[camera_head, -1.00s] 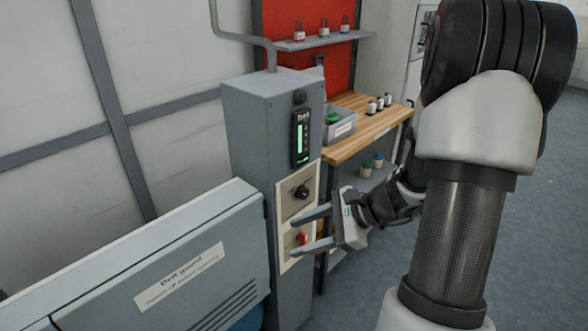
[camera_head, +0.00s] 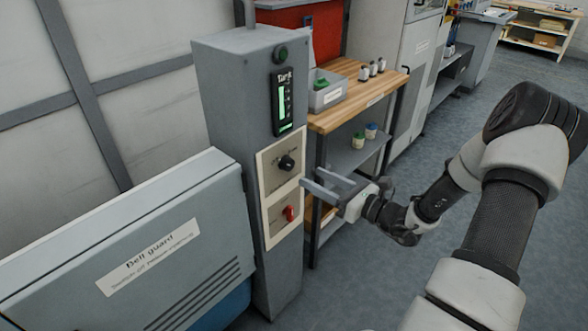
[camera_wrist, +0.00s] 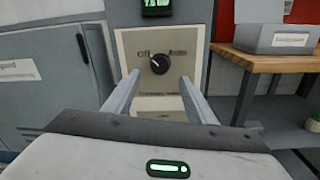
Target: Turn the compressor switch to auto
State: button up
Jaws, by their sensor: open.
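The compressor switch is a round black knob (camera_head: 286,162) on a cream plate (camera_head: 268,185) on the front of a grey cabinet (camera_head: 222,110). In the wrist view the knob (camera_wrist: 160,63) lies straight ahead between the fingers, with "Off" lettering to its left and a blurred word to its right. Its light pointer mark seems turned to the upper left. My gripper (camera_head: 322,186) is open and empty, to the right of the plate and apart from the knob. The fingers also show in the wrist view (camera_wrist: 157,100). A red switch (camera_head: 290,213) sits on a plate below the knob.
The belt guard (camera_head: 130,240) juts out at the left. A wooden bench (camera_head: 350,104) with a grey bin (camera_head: 326,96) stands behind at the right. Open floor lies at the right.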

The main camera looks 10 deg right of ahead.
aim_at(291, 166)
jog(key=x, duration=0.8)
jog(key=shift+w+a+b, duration=0.15)
jog(key=shift+w+b, duration=0.1)
jog(key=shift+b, duration=0.15)
jog(key=c, duration=1)
